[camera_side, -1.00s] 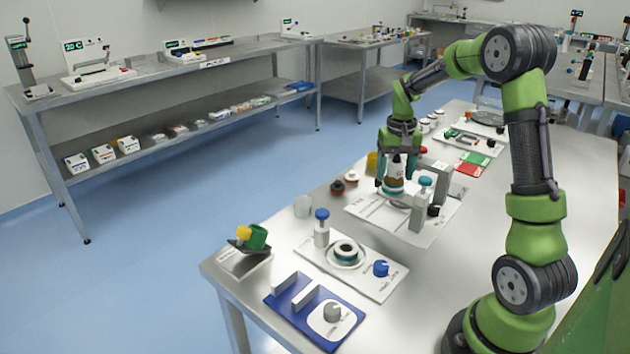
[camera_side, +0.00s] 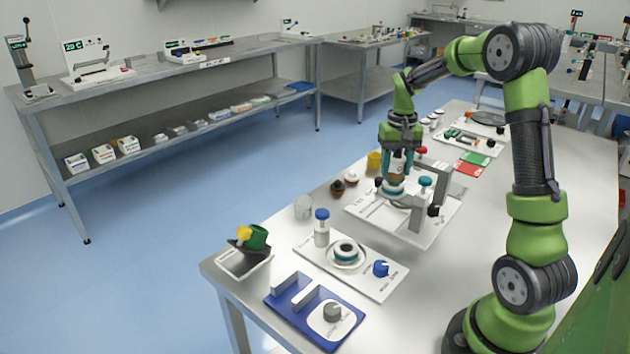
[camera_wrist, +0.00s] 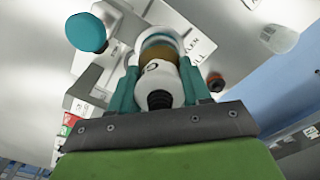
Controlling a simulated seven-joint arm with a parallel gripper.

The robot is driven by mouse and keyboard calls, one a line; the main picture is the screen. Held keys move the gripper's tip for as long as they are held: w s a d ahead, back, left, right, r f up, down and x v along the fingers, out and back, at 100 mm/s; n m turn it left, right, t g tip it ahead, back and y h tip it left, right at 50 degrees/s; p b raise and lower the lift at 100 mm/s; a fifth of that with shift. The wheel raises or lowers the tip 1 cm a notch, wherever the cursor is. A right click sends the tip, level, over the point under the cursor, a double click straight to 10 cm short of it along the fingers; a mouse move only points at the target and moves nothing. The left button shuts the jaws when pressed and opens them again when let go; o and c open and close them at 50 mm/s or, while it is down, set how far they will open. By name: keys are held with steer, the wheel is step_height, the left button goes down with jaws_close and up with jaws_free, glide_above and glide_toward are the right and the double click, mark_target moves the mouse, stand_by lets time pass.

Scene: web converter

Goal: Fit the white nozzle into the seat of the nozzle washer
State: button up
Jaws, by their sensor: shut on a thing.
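My gripper (camera_side: 399,180) points down over the white board (camera_side: 445,222) in the middle of the table. In the wrist view its teal fingers (camera_wrist: 160,88) are shut on a white bottle-like piece (camera_wrist: 160,72) with a brown band and a black end toward my palm. Its far end meets a white and teal ring; I cannot tell whether it rests there. A small white-topped piece (camera_side: 351,176) stands beside a brown one (camera_side: 337,187) left of the board. I cannot tell for certain which piece is the nozzle, or which station is the nozzle washer.
A grey post frame with a teal knob (camera_side: 425,181) stands close right of my gripper. A nearer board holds a blue-capped bottle (camera_side: 321,228), a ringed seat (camera_side: 346,250) and a blue knob (camera_side: 381,268). A clear cup (camera_side: 303,208) stands left.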

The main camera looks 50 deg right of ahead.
steer(key=shift+r, duration=3.45)
steer(key=shift+w+a, duration=0.2)
steer(key=shift+a, duration=0.05)
steer(key=a+f+n, duration=0.3)
steer(key=a, duration=0.6)
steer(key=a+f+n, duration=0.3)
steer(key=a, duration=0.7)
steer(key=shift+s+f, duration=0.2)
steer(key=shift+f, duration=0.1)
steer(key=shift+f, duration=0.1)
